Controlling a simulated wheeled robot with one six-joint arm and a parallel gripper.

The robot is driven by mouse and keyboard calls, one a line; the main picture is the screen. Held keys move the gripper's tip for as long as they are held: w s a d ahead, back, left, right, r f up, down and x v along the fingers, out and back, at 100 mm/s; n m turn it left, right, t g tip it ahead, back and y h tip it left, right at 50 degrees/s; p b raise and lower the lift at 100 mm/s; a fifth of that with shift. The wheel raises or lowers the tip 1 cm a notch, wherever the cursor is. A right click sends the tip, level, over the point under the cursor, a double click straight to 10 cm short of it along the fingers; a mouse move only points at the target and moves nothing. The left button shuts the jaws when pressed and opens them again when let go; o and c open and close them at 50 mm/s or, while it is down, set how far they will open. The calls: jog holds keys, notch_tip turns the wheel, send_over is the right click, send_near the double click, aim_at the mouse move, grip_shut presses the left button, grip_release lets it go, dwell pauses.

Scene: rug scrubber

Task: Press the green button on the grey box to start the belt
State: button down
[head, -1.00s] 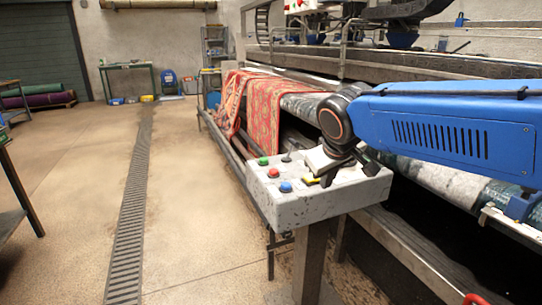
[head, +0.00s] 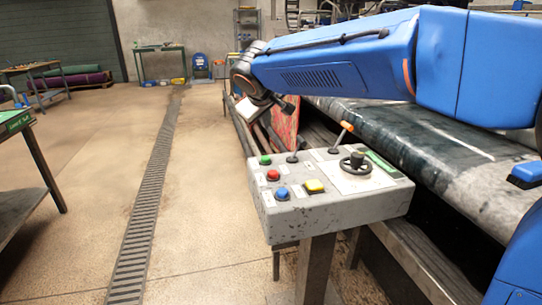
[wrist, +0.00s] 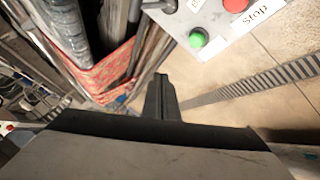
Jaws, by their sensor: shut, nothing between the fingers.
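The grey box (head: 330,215) stands on a post with controls on its sloped top. The green button (head: 265,160) sits at the box's far left corner. It also shows in the wrist view (wrist: 198,39), up and right of my fingertips. My gripper (wrist: 161,80) is shut and empty, its dark fingers together. In the wrist view the fingertips are apart from the button in the picture, with floor and the rug side behind them. In the head view my wrist is above and beyond the box's far left edge; the fingertips are hard to make out there.
The belt machine (head: 430,135) lies to the right. Open floor with a drain grate (head: 150,190) lies left.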

aim_at(265, 159)
jog(key=shift+a, duration=0.1)
dwell(0.3)
jog(key=shift+f, duration=4.35)
jog(key=shift+f, duration=0.2)
jog(key=shift+f, duration=0.25)
jog(key=shift+f, duration=0.5)
jog(key=shift+r, duration=0.95)
jog(key=shift+r, duration=2.5)
